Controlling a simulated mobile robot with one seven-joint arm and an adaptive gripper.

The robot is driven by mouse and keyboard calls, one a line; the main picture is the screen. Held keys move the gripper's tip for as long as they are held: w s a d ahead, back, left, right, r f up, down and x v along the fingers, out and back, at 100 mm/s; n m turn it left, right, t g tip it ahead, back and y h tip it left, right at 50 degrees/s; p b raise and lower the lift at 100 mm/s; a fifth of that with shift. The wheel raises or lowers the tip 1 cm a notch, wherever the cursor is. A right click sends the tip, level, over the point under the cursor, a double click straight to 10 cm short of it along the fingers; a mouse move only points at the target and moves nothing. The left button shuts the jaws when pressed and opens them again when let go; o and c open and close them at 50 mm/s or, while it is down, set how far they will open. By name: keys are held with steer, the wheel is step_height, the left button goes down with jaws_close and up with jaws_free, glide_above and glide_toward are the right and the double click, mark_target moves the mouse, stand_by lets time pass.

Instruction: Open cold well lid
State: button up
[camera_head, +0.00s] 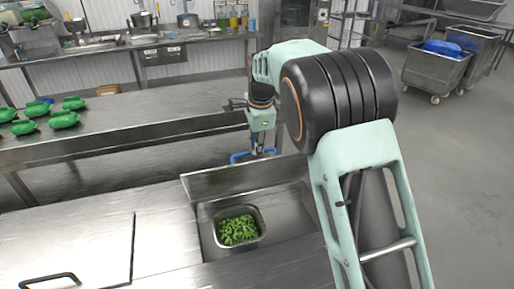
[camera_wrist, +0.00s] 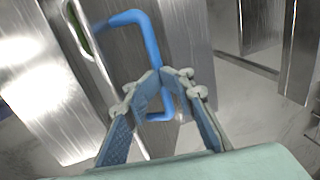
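The cold well lid (camera_head: 245,178) is a steel panel, standing tilted up along the far side of the well in the head view. Its blue handle (camera_wrist: 145,25) is a bent bar, largest in the wrist view. My gripper (camera_wrist: 165,76) has its two fingertips closed around the handle bar.
A closed flat lid with a black handle (camera_head: 50,278) lies left of the well. A steel table (camera_head: 150,112) with several green objects (camera_head: 64,119) stands behind. Grey carts (camera_head: 436,68) stand at the back right. Floor on the right is clear.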

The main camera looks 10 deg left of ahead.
steer(key=shift+o, duration=0.5)
steer(key=shift+s+x, duration=0.2)
steer(key=shift+x, duration=0.85)
steer(key=shift+d, duration=0.1)
steer(key=shift+r, duration=0.15)
